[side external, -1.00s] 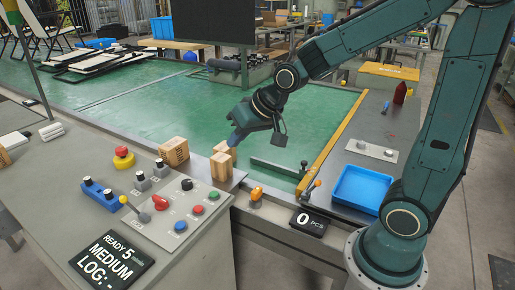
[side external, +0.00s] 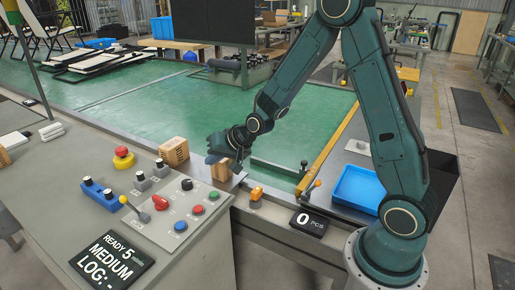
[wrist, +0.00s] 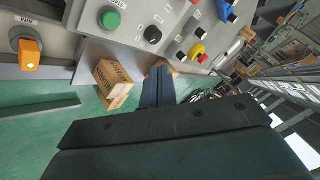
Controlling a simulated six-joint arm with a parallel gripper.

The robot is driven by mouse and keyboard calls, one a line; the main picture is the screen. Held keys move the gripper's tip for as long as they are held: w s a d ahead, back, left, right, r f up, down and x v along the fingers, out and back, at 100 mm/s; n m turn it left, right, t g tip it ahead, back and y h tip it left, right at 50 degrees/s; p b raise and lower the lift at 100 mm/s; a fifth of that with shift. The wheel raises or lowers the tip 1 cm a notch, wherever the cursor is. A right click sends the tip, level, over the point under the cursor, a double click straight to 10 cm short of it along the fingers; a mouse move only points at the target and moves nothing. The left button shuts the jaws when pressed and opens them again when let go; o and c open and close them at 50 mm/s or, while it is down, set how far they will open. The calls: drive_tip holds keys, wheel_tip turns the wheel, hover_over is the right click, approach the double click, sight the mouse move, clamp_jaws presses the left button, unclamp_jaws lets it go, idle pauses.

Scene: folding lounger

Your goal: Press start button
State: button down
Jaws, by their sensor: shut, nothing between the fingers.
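The control panel (side external: 170,215) at the front left carries a green button (side external: 213,195), a red button (side external: 198,210), a blue button (side external: 180,226) and a black knob (side external: 187,184). I cannot read which is labelled start. The green button also shows at the top of the wrist view (wrist: 110,18). My gripper (side external: 212,160) is shut and empty, beyond the panel and beside the wooden blocks (side external: 220,173). In the wrist view my shut fingers (wrist: 159,72) point toward the panel, apart from the buttons. The gripper partly hides the blocks in the side view.
Another wooden block (side external: 174,152) stands behind the panel. A red mushroom button (side external: 123,158) and a lever with a yellow ball (side external: 124,200) are on the desk. An orange knob (side external: 256,193) stands right of the panel. A blue tray (side external: 358,188) lies right. A display (side external: 112,262) reads READY.

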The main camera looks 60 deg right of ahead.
sight(217, 195)
drive_tip(key=shift+w+f, duration=0.1)
drive_tip(key=shift+f, duration=0.15)
drive_tip(key=shift+f, duration=0.15)
drive_tip(key=shift+f, duration=4.25)
